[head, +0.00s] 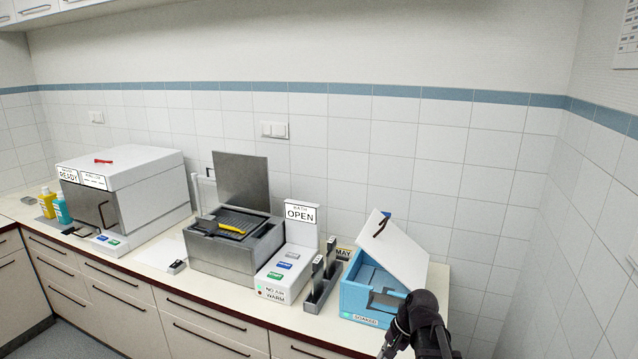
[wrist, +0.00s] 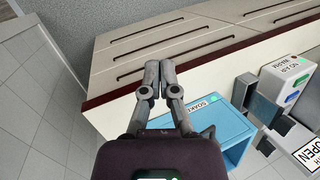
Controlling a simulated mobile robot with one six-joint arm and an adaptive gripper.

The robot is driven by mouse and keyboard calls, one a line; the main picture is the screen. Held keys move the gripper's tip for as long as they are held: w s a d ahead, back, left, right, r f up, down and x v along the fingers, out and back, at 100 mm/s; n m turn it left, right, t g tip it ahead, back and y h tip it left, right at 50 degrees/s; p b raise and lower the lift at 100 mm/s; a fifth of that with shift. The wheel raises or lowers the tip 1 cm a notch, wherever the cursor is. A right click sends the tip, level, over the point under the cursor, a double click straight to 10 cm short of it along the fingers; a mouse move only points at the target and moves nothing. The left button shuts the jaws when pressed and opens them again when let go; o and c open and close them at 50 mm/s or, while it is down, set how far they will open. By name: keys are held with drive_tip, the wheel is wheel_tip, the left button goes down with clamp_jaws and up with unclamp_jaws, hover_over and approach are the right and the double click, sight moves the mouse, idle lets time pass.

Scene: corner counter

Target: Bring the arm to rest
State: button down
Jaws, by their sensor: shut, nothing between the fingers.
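My gripper (wrist: 150,75) is shut and empty in the wrist view, its two fingertips together. It hangs above the front edge of the counter (wrist: 98,102), over the drawer fronts. The blue box labelled soaked (wrist: 228,134) is just beside it, to the right. In the head view my arm's end reaches up from the bottom, in front of the blue box (head: 354,299), and covers its right front part. The gripper's fingertips are too small and dark to make out clearly there.
The blue box's white lid (head: 395,247) is tilted open. To its left are a holder with two upright handles (head: 320,287), a bath marked OPEN (head: 222,262) with its metal lid raised, and a white oven-like unit (head: 130,185).

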drive_tip(key=s+f+n+h, duration=0.1)
drive_tip(key=s+n+h, duration=0.3)
drive_tip(key=s+n, duration=0.2)
drive_tip(key=shift+s+d+f+h, duration=0.2)
drive_tip(key=shift+s+h, duration=0.1)
drive_tip(key=shift+s, duration=0.35)
drive_tip(key=c, duration=0.8)
unclamp_jaws()
drive_tip(key=shift+o, duration=0.4)
